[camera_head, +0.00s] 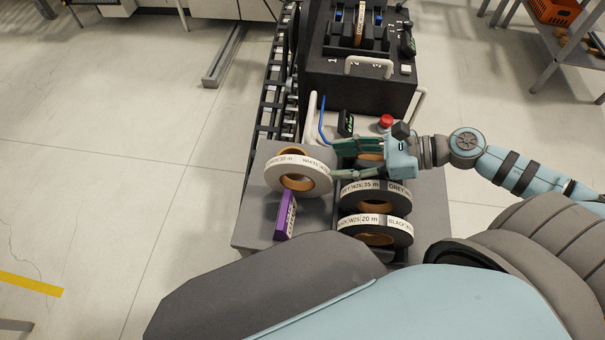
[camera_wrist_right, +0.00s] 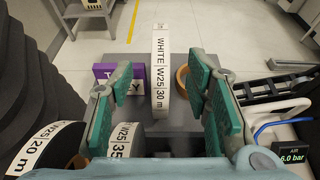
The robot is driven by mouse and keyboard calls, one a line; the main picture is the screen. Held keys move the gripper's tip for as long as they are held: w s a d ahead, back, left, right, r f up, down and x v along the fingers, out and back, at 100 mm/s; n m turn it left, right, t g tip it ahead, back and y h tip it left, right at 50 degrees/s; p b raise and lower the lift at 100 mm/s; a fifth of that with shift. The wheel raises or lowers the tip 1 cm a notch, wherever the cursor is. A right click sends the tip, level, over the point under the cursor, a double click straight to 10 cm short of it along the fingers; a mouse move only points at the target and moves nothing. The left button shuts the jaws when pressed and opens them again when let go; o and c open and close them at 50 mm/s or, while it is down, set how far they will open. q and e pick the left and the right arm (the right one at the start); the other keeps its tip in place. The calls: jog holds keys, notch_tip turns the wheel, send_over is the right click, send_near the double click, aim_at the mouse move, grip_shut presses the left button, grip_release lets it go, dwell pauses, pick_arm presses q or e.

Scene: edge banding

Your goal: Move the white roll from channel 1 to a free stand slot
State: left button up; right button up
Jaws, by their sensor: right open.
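The white roll (camera_head: 320,181) appears to stand on edge on the grey table top, left of the dark rolls. In the wrist view the white roll (camera_wrist_right: 161,72) shows edge-on, its label reading WHITE W25 30 m, between and beyond the fingers. My right gripper (camera_head: 333,160) is open, its green-padded fingers pointing left at the roll. In the wrist view the right gripper (camera_wrist_right: 160,80) has a gap on both sides of the roll. A grey roll (camera_head: 376,195) and a black roll (camera_head: 376,232) stand in a row, partly hiding their stand. My left gripper is not in view.
A purple block (camera_head: 285,215) stands just in front of the white roll. The dark machine (camera_head: 360,85) with numbered channels is behind, with a white handle (camera_head: 369,66). A red button (camera_head: 386,121) and an air display (camera_head: 346,123) stand near my right gripper.

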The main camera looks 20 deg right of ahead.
aim_at(297, 164)
jog(key=x, duration=0.4)
jog(key=shift+w+a, duration=0.2)
jog(key=shift+w, duration=0.05)
jog(key=x, duration=0.6)
jog(key=shift+a+f, duration=0.1)
jog(key=shift+f, duration=0.05)
grip_shut()
